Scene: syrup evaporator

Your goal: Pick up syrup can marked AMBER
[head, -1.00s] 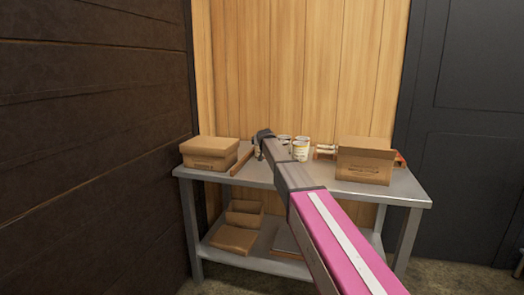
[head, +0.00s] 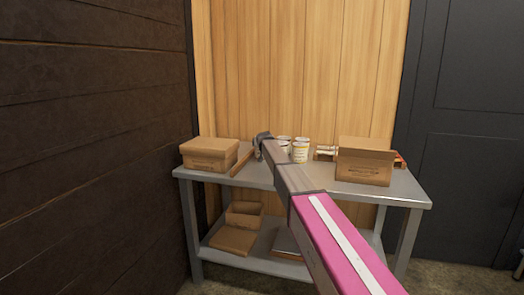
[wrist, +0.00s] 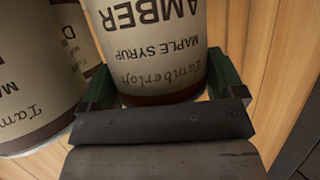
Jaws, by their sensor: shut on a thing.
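The syrup can marked AMBER (wrist: 165,45) fills the middle of the wrist view, with its label upside down in the picture. My gripper (wrist: 158,100) is shut on it, with one green finger on each side of the can. In the head view my gripper is at the far end of my arm, over the back of the metal table (head: 215,177). There my arm hides the gripped can, or it is too small to tell apart.
Other syrup cans (wrist: 35,70) stand close on the left in the wrist view, and a group of cans (head: 300,152) shows in the head view. A closed carton (head: 208,154) stands left, an open carton (head: 364,162) right. A wooden wall (head: 300,70) is behind.

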